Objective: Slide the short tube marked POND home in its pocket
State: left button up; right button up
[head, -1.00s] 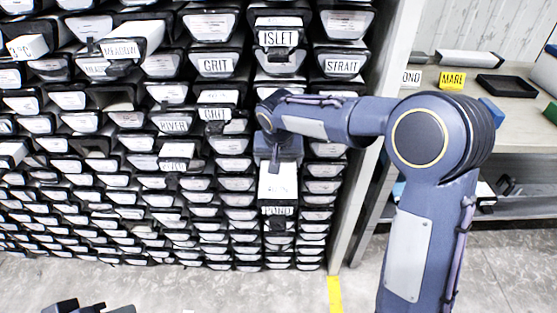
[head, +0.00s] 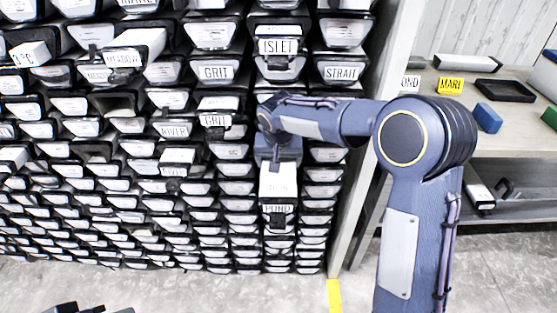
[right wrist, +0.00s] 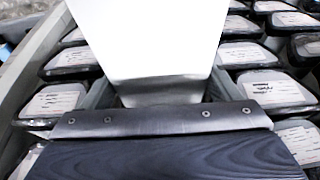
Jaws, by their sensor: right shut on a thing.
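The short tube marked POND (head: 279,188) is a pale, white-topped piece sticking out of the rack in the column below the ISLET tube. Its POND label shows on its near, lower end, with a dark catch below. My right gripper (head: 276,162) is shut on it from above; the fingertips are mostly hidden. In the right wrist view, the white tube (right wrist: 152,45) fills the upper middle, with my dark gripper body across the bottom. How deep the tube sits in its pocket is hidden. My left gripper (head: 82,308) shows only as dark tips at the bottom left edge.
Closely packed tubes fill the rack around it, including ISLET (head: 278,46), GRIT (head: 216,72) and STRAIT (head: 341,72). A MEADOW tube (head: 138,47) sticks out at upper left. A rack post and a bench with a black tray (head: 504,90) and blue block (head: 488,118) stand right.

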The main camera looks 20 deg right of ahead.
aim_at(278, 191)
jog(key=shift+w+d+r, duration=0.1)
jog(key=shift+w+r, duration=0.1)
jog(key=shift+w, duration=0.3)
jog(key=o, duration=1.8)
jog(key=shift+f, duration=0.1)
jog(key=shift+s+r, duration=0.15)
jog(key=shift+r, duration=0.3)
jog(key=v, duration=0.2)
jog(key=s+v, duration=0.1)
jog(key=v, duration=0.1)
jog(key=shift+s+a+r, duration=0.1)
jog(key=shift+a, duration=0.15)
jog(key=s+a, duration=0.1)
jog(key=s, duration=0.2)
jog(key=s+a, duration=0.1)
jog(key=s, duration=0.3)
jog(key=s+a+b, duration=0.1)
jog(key=s, duration=0.2)
jog(key=shift+s, duration=0.4)
